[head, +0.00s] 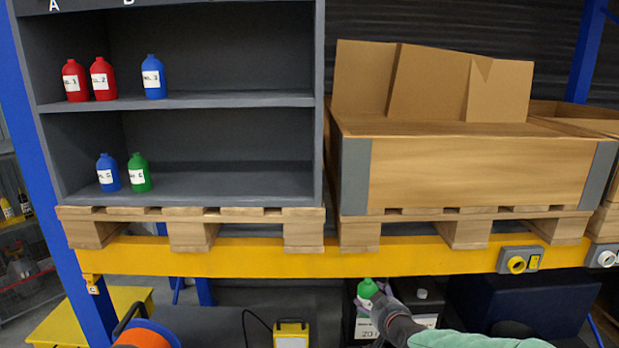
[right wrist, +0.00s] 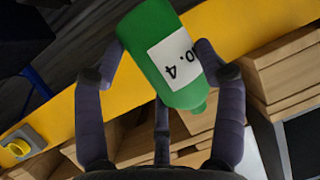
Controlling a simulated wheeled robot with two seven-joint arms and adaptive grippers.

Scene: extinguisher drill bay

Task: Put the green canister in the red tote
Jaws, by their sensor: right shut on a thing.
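A green canister (head: 367,288) with a white label is held in my right gripper (head: 377,298), low in front of the yellow beam in the head view. In the right wrist view the green canister (right wrist: 150,40) is tilted, its label reads "0.4", and its narrow neck points down. The fingers of my right gripper (right wrist: 158,58) are shut around its sides. A second green canister (head: 139,173) stands on the lower shelf at the left. I see no red tote in either view. I do not see my left gripper.
The grey shelf unit (head: 220,101) also holds two red bottles (head: 88,80) and blue bottles (head: 152,78). A wooden crate (head: 480,172) with cardboard stands right of it. The yellow beam (head: 330,258) runs across. A yellow lamp (head: 291,334) and an orange reel (head: 142,338) are below.

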